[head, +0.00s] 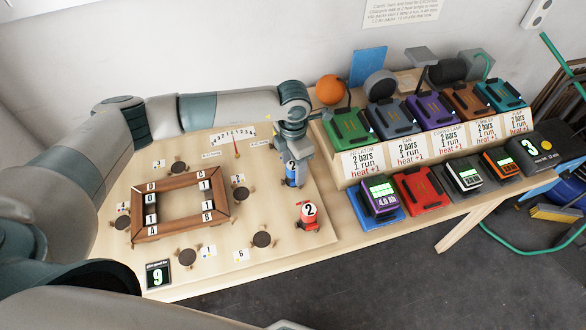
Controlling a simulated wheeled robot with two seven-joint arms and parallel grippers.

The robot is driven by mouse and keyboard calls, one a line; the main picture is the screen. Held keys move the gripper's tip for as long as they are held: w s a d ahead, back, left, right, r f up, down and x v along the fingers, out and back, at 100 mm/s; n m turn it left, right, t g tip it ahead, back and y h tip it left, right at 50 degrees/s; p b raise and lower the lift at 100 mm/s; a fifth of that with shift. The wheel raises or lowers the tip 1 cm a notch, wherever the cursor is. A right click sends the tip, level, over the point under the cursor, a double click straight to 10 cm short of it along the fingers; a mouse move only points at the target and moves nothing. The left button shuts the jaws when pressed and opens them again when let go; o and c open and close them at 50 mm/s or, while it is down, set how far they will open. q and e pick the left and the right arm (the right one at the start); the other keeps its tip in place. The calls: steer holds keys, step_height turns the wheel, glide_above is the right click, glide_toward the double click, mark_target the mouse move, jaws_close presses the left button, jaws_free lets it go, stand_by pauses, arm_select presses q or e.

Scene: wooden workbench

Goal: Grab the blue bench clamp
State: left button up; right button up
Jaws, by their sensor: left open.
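The blue bench clamp (291,181) stands on the light wooden board, near its right edge, with a white tag marked 2 on its upper part. My left gripper (293,156) points down right over it, at the clamp's top. The fingers are small here and partly merge with the clamp, so I cannot tell whether they touch it. The jaws are open. A similar red clamp (308,219), also tagged 2, stands closer to the board's front right corner. My right gripper is not in view.
A brown wooden frame (180,181) with lettered tags lies mid-board, with dark round pads around it. A black display (158,274) reading 9 sits at the front left. To the right, a stepped rack (350,169) holds coloured devices; an orange ball (330,89) is behind my gripper.

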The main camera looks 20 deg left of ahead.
arm_select(q)
steer(key=shift+f, duration=1.1)
jaws_close()
steer(key=shift+r, duration=0.1)
steer(key=shift+w+r, duration=0.1)
steer(key=shift+r, duration=0.3)
steer(key=r+b, duration=0.2)
steer(key=r, duration=0.1)
steer(key=shift+w+d+r+b, duration=0.1)
steer(key=shift+d+b, duration=0.2)
steer(key=shift+d, duration=0.05)
steer(key=w+d+r+b, duration=0.3)
steer(key=d+r+b, duration=0.2)
steer(key=d, duration=0.5)
steer(key=shift+w+r, duration=0.4)
steer(key=shift+r, duration=0.55)
